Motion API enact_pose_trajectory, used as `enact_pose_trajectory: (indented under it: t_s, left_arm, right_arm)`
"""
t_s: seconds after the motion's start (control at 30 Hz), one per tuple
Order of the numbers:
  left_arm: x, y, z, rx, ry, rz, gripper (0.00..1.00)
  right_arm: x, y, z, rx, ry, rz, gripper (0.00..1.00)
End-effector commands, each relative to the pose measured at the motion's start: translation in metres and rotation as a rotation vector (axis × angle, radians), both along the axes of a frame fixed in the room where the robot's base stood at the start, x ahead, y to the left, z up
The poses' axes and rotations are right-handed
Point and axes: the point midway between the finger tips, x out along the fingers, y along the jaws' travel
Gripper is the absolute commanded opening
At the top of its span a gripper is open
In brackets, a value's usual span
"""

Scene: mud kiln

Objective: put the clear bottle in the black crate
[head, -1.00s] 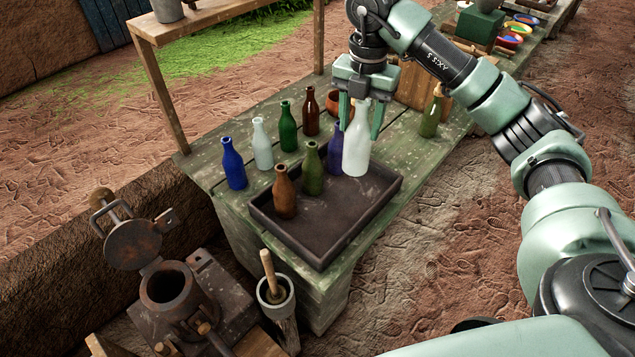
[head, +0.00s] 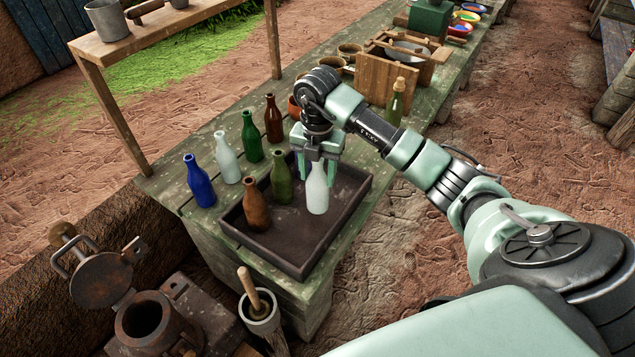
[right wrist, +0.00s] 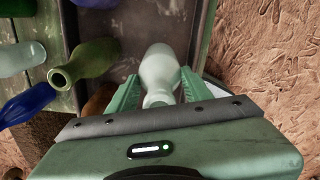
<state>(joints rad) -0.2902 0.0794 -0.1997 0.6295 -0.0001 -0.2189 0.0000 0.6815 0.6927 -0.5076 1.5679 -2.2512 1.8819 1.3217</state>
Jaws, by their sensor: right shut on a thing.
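The pale clear bottle (head: 318,190) is upright between the fingers of my right gripper (head: 318,172), which is shut on it. Its base shows inside the black crate (head: 292,262), toward the crate's right side; whether it touches the crate floor I cannot tell. In the right wrist view the bottle (right wrist: 160,72) sits between the two green fingers (right wrist: 160,88), with the crate's wall (right wrist: 200,40) close by. A brown bottle (head: 256,207) and an olive-green bottle (head: 281,182) stand in the crate. A dark blue-purple bottle is mostly hidden behind my right gripper. My left gripper is not in view.
Left of the crate on the green table (head: 175,190) stand a blue bottle (head: 199,184), another pale bottle (head: 228,160), a green bottle (head: 251,138) and a dark red-brown bottle (head: 273,120). An olive corked bottle (head: 396,102) stands farther right. The crate's front is clear.

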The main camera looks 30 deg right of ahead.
Motion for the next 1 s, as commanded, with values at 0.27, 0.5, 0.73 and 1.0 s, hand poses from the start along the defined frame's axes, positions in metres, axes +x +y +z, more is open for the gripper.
enact_pose_trajectory:
  t_s: [0.27,0.5,0.73,1.0]
  left_arm:
    - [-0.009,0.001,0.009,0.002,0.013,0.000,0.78]
    - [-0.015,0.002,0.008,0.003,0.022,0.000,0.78]
    - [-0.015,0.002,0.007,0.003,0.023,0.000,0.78]
    - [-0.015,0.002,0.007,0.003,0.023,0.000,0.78]
  right_arm:
    - [-0.001,0.001,-0.038,0.001,0.003,0.001,0.00]
    - [0.000,0.000,-0.041,-0.001,-0.001,0.002,0.00]
    - [0.000,0.000,-0.043,-0.001,0.001,0.002,0.72]
    - [-0.001,0.000,-0.043,-0.001,0.001,0.002,0.72]
